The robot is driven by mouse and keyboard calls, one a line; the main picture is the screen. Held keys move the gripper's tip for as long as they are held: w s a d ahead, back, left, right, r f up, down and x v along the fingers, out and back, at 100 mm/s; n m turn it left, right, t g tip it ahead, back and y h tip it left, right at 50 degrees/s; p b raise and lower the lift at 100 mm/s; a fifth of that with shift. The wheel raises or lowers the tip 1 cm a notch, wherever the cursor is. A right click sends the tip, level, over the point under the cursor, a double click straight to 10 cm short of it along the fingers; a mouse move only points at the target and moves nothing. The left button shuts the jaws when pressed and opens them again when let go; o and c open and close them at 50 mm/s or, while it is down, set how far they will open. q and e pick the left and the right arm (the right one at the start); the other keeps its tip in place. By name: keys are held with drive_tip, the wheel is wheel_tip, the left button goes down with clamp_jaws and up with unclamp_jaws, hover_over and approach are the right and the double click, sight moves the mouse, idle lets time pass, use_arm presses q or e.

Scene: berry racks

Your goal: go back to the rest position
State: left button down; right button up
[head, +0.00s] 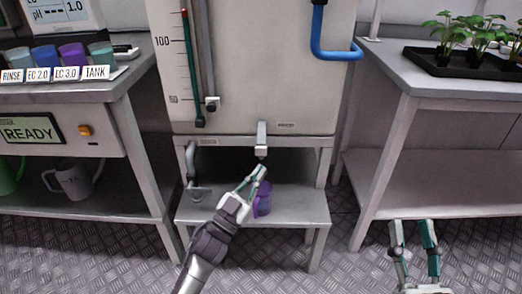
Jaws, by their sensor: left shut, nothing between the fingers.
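My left gripper (259,172) reaches in from the bottom middle. Its fingers are shut and empty, just in front of and above a purple cup (264,203). The cup stands on a low metal step (292,207) below the tank's tap (262,142). The gripper hides part of the cup, and I cannot tell whether they touch. My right gripper (414,232) is at the lower right, fingers apart and empty, over the floor in front of the right bench.
A large tank (255,70) with a level scale stands behind. The left bench (140,75) holds labelled cups, with mugs on its lower shelf. The right bench (400,75) carries a black tray (450,68) of seedlings. Floor between the benches and step is clear.

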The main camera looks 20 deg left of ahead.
drive_tip(key=shift+w+f, duration=0.15)
drive_tip(key=shift+f, duration=0.1)
